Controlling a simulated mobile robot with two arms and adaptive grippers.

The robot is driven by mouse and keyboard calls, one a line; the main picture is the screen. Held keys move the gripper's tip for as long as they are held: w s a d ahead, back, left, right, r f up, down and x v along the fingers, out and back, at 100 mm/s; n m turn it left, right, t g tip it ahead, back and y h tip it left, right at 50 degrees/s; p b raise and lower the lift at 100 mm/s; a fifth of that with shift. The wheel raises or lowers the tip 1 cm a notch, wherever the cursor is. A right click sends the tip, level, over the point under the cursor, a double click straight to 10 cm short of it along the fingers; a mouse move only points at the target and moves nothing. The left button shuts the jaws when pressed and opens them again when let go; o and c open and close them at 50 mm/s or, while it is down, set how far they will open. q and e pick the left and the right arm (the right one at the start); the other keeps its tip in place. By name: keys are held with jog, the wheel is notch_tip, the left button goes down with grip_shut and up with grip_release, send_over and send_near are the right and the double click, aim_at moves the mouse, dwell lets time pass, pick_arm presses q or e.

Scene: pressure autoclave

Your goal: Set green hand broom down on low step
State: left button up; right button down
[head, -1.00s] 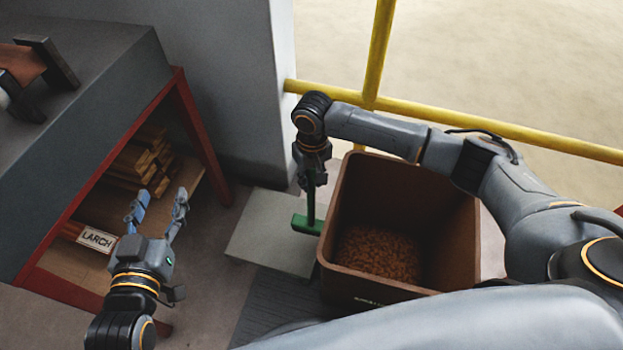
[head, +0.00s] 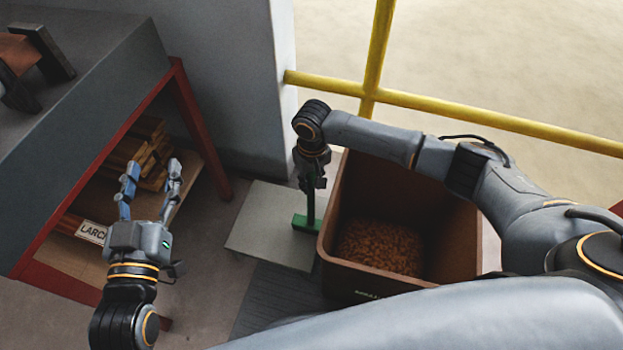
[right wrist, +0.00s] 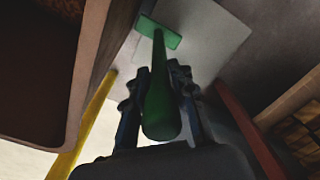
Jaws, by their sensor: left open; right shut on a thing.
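The green hand broom (head: 308,222) hangs upright, head down, from my right gripper (head: 311,182), which is shut on its handle. In the right wrist view the green handle (right wrist: 161,95) lies between the fingers and the broom head is over the pale step. The low step (head: 262,226) is a flat light-grey slab on the floor, left of the brown bin. The broom head is at or just above the step; I cannot tell whether it touches. My left gripper (head: 150,190) is open and empty, in front of the red-framed shelf.
A brown bin (head: 335,215) with brown pellets stands close right of the broom. A red-framed bench (head: 190,115) with wood pieces and a LARCH label (head: 92,232) is at left. A yellow railing (head: 450,112) runs behind. A dark ribbed mat (head: 280,300) lies in front of the step.

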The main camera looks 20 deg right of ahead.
pick_arm(q)
jog(key=shift+r, duration=0.35)
pick_arm(e)
jog(key=shift+f, duration=0.55)
jog(key=c, duration=1)
grip_release()
jog(key=shift+c, duration=0.2)
pick_arm(q)
jog(key=shift+d, duration=0.1)
pick_arm(e)
notch_tip(320, 180, up, 12)
jog(key=shift+w+d, duration=0.1)
